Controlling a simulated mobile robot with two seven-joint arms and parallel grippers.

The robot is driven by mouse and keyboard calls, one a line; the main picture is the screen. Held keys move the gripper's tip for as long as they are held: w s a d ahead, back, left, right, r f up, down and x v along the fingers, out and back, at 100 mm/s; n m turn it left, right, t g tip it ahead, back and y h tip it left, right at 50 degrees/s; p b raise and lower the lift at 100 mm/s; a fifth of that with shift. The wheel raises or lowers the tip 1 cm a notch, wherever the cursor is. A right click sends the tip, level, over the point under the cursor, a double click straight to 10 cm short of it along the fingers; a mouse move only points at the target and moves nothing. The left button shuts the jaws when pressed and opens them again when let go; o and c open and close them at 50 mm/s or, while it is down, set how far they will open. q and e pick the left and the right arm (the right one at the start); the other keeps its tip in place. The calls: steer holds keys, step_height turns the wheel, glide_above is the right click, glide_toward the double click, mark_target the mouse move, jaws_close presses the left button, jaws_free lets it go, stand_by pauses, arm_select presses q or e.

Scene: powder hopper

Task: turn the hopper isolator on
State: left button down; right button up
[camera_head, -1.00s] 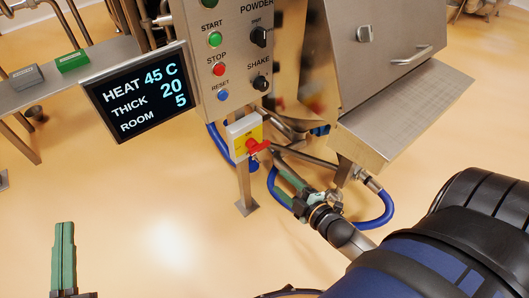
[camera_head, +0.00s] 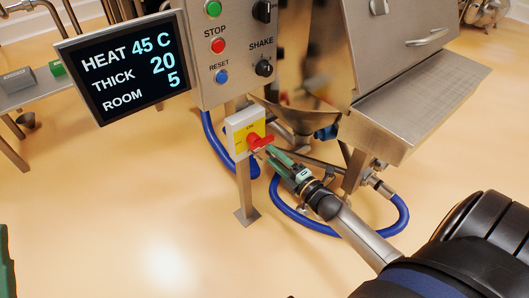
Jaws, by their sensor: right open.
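The hopper isolator (camera_head: 238,143) is a white box with a yellow plate and a red rotary handle (camera_head: 260,142), mounted on a steel post below the control panel. The red handle points right, roughly sideways. My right gripper (camera_head: 273,155) has green fingers and comes in from the lower right. Its fingertips are at the handle's right end; I cannot tell whether they touch it. It is open. A green finger of my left gripper (camera_head: 7,262) shows at the lower left edge, mostly cut off by the frame.
The control panel (camera_head: 205,90) with green, red and blue buttons and black knobs is above the isolator. A display (camera_head: 125,70) hangs to its left. A blue hose (camera_head: 290,212) loops under the hopper (camera_head: 405,70). The floor at lower left is clear.

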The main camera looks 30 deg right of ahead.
mark_target(261, 146)
steer(key=w, duration=0.2)
steer(key=w+b, duration=0.1)
steer(key=w, duration=0.1)
steer(key=shift+w+a, duration=0.2)
steer(key=shift+w, duration=0.2)
jaws_close()
